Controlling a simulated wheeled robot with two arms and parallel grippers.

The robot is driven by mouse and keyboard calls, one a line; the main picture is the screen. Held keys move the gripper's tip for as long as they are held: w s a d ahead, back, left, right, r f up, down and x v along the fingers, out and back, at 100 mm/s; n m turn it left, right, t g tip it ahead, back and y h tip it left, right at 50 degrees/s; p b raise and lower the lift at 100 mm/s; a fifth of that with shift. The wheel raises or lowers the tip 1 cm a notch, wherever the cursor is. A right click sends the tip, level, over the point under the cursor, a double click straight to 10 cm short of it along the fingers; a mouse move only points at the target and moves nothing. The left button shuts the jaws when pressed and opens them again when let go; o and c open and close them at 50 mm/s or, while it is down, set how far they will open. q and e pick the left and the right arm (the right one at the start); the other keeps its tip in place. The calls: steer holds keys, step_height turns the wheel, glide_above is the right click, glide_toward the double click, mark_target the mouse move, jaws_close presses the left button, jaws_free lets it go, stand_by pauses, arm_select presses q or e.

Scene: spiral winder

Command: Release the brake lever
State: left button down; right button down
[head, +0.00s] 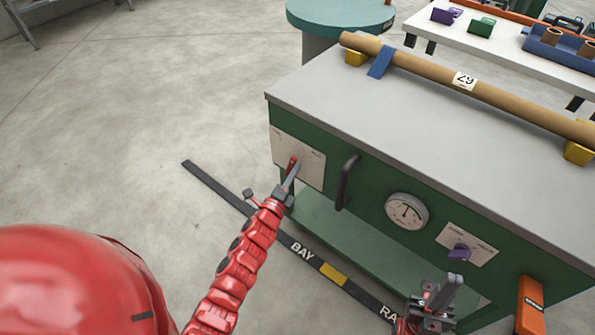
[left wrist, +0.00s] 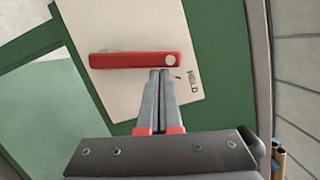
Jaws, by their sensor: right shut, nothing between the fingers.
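The red brake lever (head: 292,165) is on a pale plate (head: 312,168) at the left of the green cabinet front. In the left wrist view the lever (left wrist: 135,61) lies across the picture, with a round pale pivot at its right end and the word HELD beside it. My left gripper (head: 289,183) is at the lever; in the left wrist view its fingertips (left wrist: 160,73) are together at the lever's edge near the pivot, not around it. Whether they touch it I cannot tell. My right gripper (head: 440,292) is shut and empty, low in front of the cabinet.
A black handle (head: 346,182), a round gauge (head: 407,211) and a purple knob (head: 459,252) are on the cabinet front. A cardboard tube (head: 425,72) lies on the grey top (head: 400,125). An orange box (head: 530,304) is at the right.

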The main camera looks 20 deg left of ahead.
arm_select(q)
steer(key=w+a+r+n+g+p, duration=0.1)
steer(key=w+a+n+g+p, duration=0.1)
steer(key=a+n+p, duration=0.4)
steer(key=shift+w+r+n+p, duration=0.2)
steer(key=shift+n+p, duration=0.9)
steer(key=shift+p, duration=0.95)
steer(key=shift+a, duration=0.2)
